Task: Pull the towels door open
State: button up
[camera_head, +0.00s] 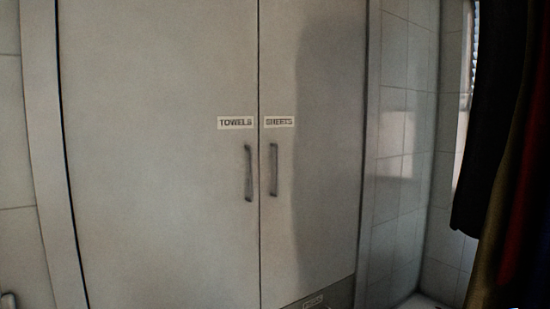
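The towels door (160,160) is a tall grey cabinet door on the left of a pair. It carries a white label reading TOWELS (236,123) near its right edge. Its handle (248,173) is a dark vertical bar below the label. The door looks shut, with a thin dark seam between it and the sheets door (325,160) on its right. My gripper is not in view.
The sheets door has its own label (280,121) and vertical handle (273,170), close beside the towels handle. A lower labelled panel (335,295) sits below it. White tiled walls flank the cabinet. Dark hanging cloth (500,140) is at the right edge.

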aim_at(160, 98)
jog(key=u, duration=0.1)
jog(key=i, duration=1)
jog(key=u, duration=0.25)
jog(key=k, duration=0.9)
jog(key=u, duration=0.2)
jog(key=i, duration=0.9)
jog(key=z, duration=0.05)
